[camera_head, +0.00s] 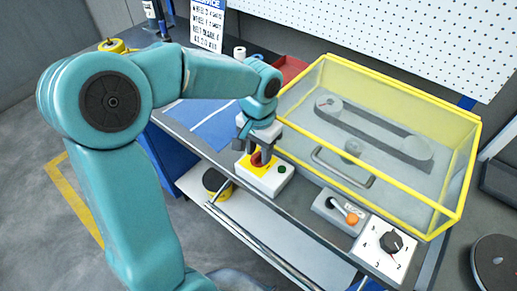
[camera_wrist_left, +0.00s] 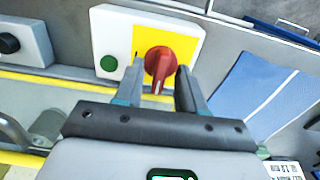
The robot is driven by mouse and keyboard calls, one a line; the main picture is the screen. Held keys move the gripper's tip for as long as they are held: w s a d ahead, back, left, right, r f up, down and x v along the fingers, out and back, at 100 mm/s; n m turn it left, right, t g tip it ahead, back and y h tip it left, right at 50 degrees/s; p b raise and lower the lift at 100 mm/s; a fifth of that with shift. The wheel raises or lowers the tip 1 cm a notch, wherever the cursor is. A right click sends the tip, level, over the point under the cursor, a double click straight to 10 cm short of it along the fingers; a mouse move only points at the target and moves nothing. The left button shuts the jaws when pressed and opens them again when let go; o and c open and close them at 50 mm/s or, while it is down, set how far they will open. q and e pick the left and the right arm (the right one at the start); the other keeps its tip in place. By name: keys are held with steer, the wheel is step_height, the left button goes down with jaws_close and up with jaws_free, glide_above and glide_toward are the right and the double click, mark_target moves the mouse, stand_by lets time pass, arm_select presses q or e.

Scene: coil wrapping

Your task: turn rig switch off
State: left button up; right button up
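The rig switch is a red rotary knob (camera_wrist_left: 160,62) on a yellow plate (camera_wrist_left: 189,45) of a white box (camera_wrist_left: 107,27). Its raised ridge runs up and down in the left wrist view. A green button (camera_wrist_left: 109,63) sits beside it on the box. My left gripper (camera_head: 258,156) is over the knob in the head view and partly hides it. In the left wrist view, the fingers (camera_wrist_left: 161,78) stand apart, one on each side of the knob. Whether they touch it is hard to tell. My right gripper is not in view.
A yellow-framed clear guard (camera_head: 400,88) covers a belt and pulleys to the right. A lever box (camera_head: 338,212) and a numbered dial (camera_head: 391,243) sit along the bench front. A red bin (camera_head: 290,68) and a sign (camera_head: 207,25) stand behind. A blue mat (camera_head: 215,128) lies left.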

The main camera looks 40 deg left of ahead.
mark_target(259, 153)
arm_select(q)
step_height(259, 153, up, 16)
steer(key=p, duration=0.1)
steer(key=shift+r, duration=0.15)
stand_by(0.3)
steer(key=shift+s, duration=0.1)
stand_by(0.5)
